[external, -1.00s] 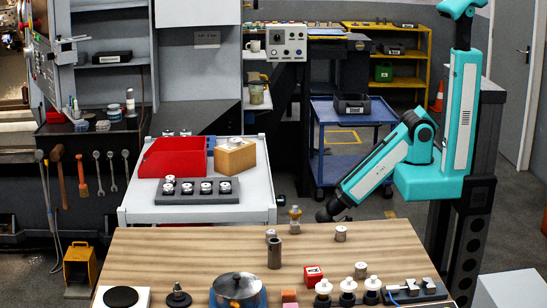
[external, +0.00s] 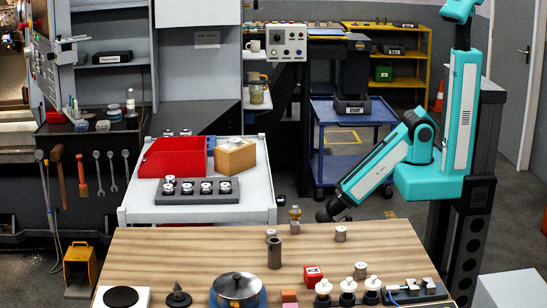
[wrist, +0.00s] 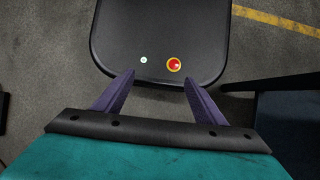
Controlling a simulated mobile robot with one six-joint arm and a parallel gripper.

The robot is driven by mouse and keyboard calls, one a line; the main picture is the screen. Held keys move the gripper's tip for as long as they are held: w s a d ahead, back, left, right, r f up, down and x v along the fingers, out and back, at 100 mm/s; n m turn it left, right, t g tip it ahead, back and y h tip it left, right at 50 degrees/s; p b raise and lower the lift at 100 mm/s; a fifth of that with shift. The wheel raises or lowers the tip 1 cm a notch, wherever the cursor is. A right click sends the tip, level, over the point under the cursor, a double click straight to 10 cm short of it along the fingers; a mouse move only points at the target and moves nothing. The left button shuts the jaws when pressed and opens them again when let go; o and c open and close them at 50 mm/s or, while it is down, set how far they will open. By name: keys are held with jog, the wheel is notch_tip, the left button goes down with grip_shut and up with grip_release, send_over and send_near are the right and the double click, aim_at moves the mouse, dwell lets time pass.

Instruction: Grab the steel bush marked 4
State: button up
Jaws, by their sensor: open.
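Small steel cylinders that look like bushes stand on the wooden table: one at the back right (external: 340,234), one behind the dark upright tube (external: 270,234), and one near the white-topped parts (external: 360,270). Several more round metal pieces (external: 206,187) sit in a dark grey block on the white cart. Their markings are too small to read, so I cannot tell which is marked 4. My gripper (wrist: 157,80) is open and empty in the wrist view, with its two purple fingers apart. No bush shows between or near the fingers.
On the wooden table (external: 190,250) stand a dark tube (external: 274,254), a red block (external: 313,276), a pot with a lid (external: 238,286) and a small bottle (external: 295,214). White-topped parts (external: 348,286) line the front right. The table's left middle is clear. A red bin (external: 172,160) is on the cart.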

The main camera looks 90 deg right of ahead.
jog(key=shift+c, duration=0.5)
jog(key=shift+c, duration=1.1)
